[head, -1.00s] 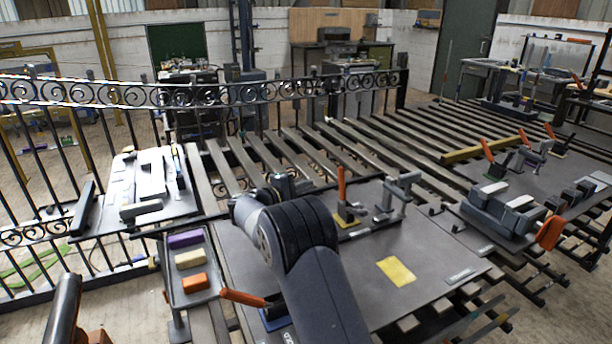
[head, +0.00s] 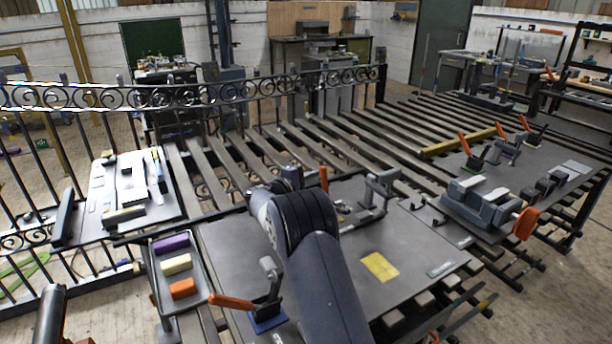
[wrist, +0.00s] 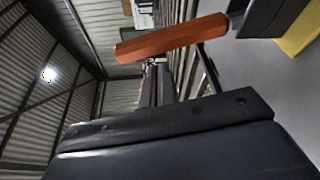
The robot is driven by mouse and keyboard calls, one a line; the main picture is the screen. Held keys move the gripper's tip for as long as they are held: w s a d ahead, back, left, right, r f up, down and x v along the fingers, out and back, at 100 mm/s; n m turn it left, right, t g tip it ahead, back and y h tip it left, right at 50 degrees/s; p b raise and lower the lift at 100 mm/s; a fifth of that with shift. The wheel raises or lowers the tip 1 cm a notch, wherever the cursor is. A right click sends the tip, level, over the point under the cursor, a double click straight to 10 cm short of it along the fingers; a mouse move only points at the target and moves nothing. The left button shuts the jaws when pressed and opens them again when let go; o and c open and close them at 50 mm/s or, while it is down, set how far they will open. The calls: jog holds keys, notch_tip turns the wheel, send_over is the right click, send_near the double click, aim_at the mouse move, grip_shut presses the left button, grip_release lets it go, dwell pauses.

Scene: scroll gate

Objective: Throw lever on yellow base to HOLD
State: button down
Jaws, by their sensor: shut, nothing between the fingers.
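The lever on the yellow base has an orange handle (head: 324,178), which stands roughly upright just right of my arm's elbow in the head view. My arm hides much of its lower part and base there. In the wrist view its orange handle (wrist: 170,38) lies across the top, joined to a dark bracket (wrist: 272,15), with the yellow base (wrist: 299,34) at the right edge. My gripper (wrist: 165,120) shows as a dark block below the handle, with a gap between them in the picture. It is shut and empty. The HOLD marking is not readable.
A lever on a blue base (head: 268,322) with an orange handle (head: 230,302) stands near the front. A grey clamp-like post (head: 380,190) stands right of the yellow-base lever. A flat yellow plate (head: 380,267) lies on the bench. A tray (head: 204,277) holds coloured blocks.

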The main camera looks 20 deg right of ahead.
jog(key=shift+s+d+r, duration=0.15)
jog(key=shift+s, duration=0.6)
jog(key=shift+s+b, duration=0.1)
jog(key=shift+b, duration=0.6)
jog(key=m+b, duration=0.1)
jog(key=b, duration=0.2)
jog(key=s+m+b, duration=0.1)
jog(key=b, duration=0.2)
jog(key=s+m+b, duration=0.1)
jog(key=b, duration=0.2)
jog(key=shift+s+d+h, duration=0.15)
jog(key=shift+d+h, duration=0.1)
jog(key=shift+h, duration=0.15)
jog(key=shift+s+d+r+b, duration=0.15)
jog(key=shift+s+b, duration=0.4)
jog(key=shift+b, duration=0.5)
jog(key=shift+s+d+r+b, duration=0.15)
jog(key=shift+s+b, duration=0.4)
jog(key=shift+b, duration=0.45)
notch_tip(320, 180, up, 10)
jog(key=p, duration=0.2)
send_over(322, 180)
jog(key=s, duration=0.3)
jog(key=shift+a, duration=0.4)
